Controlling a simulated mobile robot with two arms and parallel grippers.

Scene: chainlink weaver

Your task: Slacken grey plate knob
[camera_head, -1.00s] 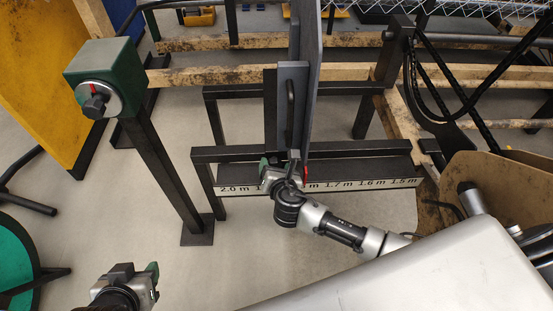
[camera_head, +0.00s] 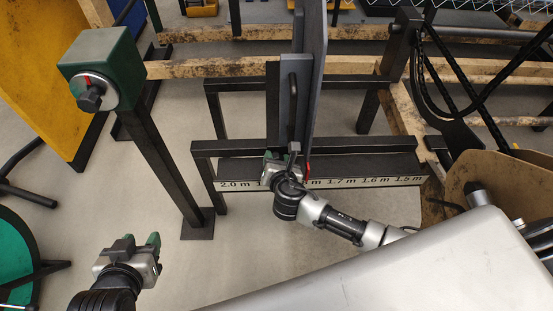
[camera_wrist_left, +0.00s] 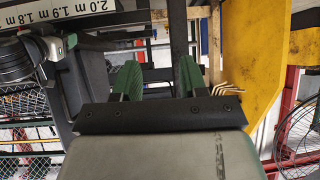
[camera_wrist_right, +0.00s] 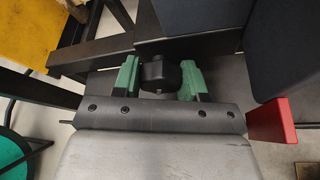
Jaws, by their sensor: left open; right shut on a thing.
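The tall grey plate (camera_head: 316,65) stands upright over the ruler beam (camera_head: 360,168), with a black handle on its near face. My right gripper (camera_head: 281,159) is at the foot of the plate. In the right wrist view its green fingers (camera_wrist_right: 158,78) are shut on a black knob (camera_wrist_right: 158,70) below the dark plate (camera_wrist_right: 203,14). The knob is mostly hidden in the head view. My left gripper (camera_head: 141,241) is open and empty, low at the left, well away from the plate. Its spread green fingers show in the left wrist view (camera_wrist_left: 159,78).
A green box (camera_head: 102,58) with a dark knob and red mark (camera_head: 90,92) tops a black post left of the plate. A red part (camera_head: 308,169) sits beside the right gripper. A yellow panel (camera_head: 50,70) stands far left. Grey floor lies open between the post and my body.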

